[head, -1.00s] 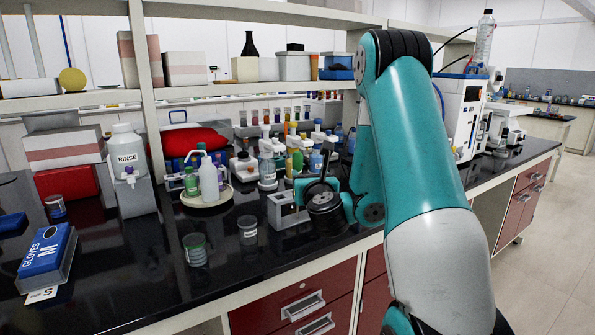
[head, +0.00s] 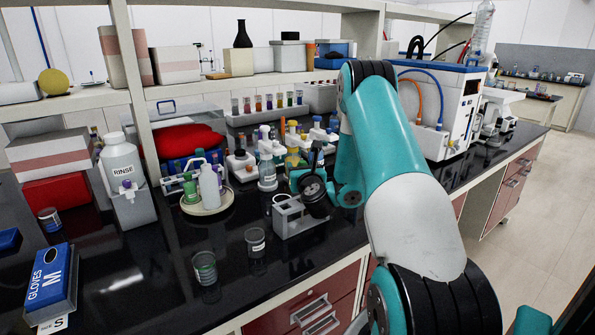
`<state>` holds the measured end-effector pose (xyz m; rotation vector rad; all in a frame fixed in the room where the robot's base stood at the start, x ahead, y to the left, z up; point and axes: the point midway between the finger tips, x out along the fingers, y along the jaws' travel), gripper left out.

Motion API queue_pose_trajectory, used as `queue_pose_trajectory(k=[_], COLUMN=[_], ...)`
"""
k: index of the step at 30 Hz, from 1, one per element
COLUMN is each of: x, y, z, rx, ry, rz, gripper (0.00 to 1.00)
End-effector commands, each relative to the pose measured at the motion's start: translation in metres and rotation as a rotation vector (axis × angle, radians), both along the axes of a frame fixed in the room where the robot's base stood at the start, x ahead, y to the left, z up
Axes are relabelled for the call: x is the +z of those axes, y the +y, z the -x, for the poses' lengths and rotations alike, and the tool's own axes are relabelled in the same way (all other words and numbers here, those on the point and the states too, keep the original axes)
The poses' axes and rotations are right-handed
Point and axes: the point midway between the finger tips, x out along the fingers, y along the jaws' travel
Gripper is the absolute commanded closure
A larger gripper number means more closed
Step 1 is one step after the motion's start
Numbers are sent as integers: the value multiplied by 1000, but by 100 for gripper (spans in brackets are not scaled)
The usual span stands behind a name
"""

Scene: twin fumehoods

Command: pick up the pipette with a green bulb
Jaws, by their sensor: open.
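My arm comes in from the lower right. Its dark gripper (head: 316,158) is over the bench at the middle, just behind the grey holder with openings (head: 292,217). The gripper is open, but its fingertips are small and partly hidden by my wrist, and I see nothing held in it. I cannot make out the pipette with a green bulb for certain. Several small coloured bottles and caps crowd the bench behind the gripper, and my arm hides part of that area.
Two small beakers (head: 205,267) (head: 255,241) stand in front on the black bench. A wash bottle (head: 209,188) stands on a round tray (head: 226,196). A RINSE bottle (head: 122,165) and a glove box (head: 52,278) are at left. A white instrument (head: 440,110) stands right of my arm.

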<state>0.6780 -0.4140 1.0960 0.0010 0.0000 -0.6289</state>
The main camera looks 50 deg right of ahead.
Motion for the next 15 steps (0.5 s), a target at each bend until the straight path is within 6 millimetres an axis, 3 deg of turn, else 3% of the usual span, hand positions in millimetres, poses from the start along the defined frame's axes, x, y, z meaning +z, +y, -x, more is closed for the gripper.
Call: queue_pose_trajectory(k=[10,15], x=[-1,0], y=[-5,-4], z=[-2,-2], rx=[0,0], ry=[1,1], rz=[1,1], gripper=[41,80])
